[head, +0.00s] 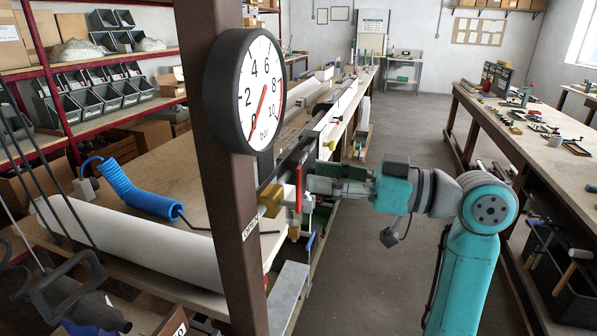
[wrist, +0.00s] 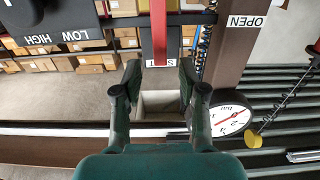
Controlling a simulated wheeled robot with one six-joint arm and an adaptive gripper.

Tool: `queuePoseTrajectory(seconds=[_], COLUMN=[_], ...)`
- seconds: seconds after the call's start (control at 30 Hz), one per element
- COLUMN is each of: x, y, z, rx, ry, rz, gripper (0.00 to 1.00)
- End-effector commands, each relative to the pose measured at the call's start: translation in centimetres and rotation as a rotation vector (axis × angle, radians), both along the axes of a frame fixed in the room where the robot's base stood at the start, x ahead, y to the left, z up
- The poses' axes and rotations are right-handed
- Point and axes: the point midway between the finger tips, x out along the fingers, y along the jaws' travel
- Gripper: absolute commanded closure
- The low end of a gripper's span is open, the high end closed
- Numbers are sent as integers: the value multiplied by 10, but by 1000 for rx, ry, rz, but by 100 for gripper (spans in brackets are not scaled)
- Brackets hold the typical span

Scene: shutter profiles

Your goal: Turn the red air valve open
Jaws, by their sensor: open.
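The red valve handle (head: 299,187) stands upright beside the brown post, near yellow fittings. In the wrist view the red handle (wrist: 158,30) is a straight bar at top centre, its lower end over a partly covered label that seems to read SHUT (wrist: 168,62). An OPEN label (wrist: 245,21) is on the brown post to its right. My gripper (head: 308,185) is right at the handle in the head view. In the wrist view my gripper (wrist: 160,75) is open, with one finger on each side of the handle's line; contact cannot be told.
A round pressure gauge (head: 262,92) is on the brown post (head: 225,200), its red needle with one end near 0. A white profile (head: 130,240) and a blue hose (head: 135,192) lie on the left bench. The floor aisle (head: 375,250) is clear.

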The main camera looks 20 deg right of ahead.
Motion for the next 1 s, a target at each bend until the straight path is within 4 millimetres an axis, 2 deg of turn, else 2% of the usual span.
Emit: queuePoseTrajectory(seconds=[0.1,0.3,0.7,0.73,0.87,0.9,1.0], x=[12,27,31,31,31,31,31], y=[16,31,36,36,36,36,36], z=[0,0,0,0,0,0,0], rx=[-1,1,0,0,0,0,0], ry=[1,1,0,0,0,0,0], rz=[4,1,0,0,0,0,0], gripper=[58,58,58,63,96,100,100])
